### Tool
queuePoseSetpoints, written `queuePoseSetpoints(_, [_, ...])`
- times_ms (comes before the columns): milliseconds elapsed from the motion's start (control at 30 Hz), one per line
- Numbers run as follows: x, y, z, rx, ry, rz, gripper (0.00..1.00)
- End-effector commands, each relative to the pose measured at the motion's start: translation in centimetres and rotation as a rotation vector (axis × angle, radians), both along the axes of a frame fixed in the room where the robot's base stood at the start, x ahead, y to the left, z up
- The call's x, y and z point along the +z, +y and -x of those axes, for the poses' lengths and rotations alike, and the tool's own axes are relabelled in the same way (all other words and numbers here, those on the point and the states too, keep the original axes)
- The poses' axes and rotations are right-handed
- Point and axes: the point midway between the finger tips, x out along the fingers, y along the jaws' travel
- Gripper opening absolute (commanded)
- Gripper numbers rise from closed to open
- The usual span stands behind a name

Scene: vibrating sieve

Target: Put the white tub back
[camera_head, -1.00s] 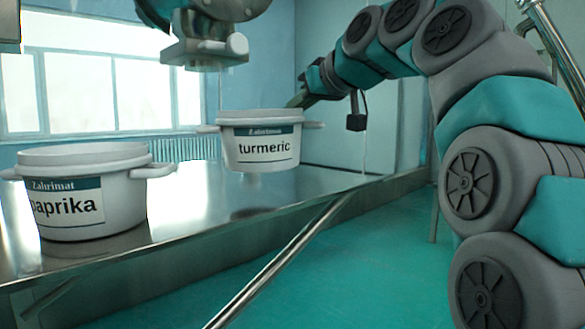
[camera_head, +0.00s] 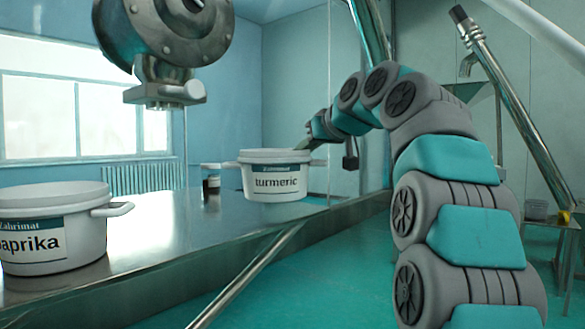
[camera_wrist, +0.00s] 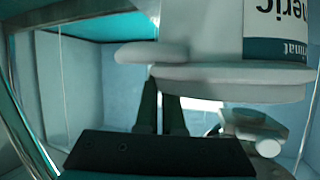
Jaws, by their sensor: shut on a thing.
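A white tub labelled "turmeric" (camera_head: 275,165) is upright, with a lid and two side handles, over the right end of the steel table (camera_head: 175,240). My gripper (camera_head: 312,147) is at its right handle. In the wrist view, the tub (camera_wrist: 215,75) appears upside down at the top, and my gripper's dark fingers (camera_wrist: 162,105) are shut on the handle. The tub seems to hang a little above the tabletop; the exact gap is hard to tell. A second white tub labelled "paprika" (camera_head: 48,232) stands on the table at the left.
A metal machine part (camera_head: 165,90) hangs above the table between the tubs. A metal stand (camera_head: 550,235) is at the far right.

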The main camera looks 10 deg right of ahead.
Motion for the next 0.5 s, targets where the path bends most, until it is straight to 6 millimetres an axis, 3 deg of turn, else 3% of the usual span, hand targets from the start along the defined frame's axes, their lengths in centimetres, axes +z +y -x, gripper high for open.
queuePoseSetpoints(500, [-0.3,-0.8,-7.3,0.001,-0.004,0.001,0.0])
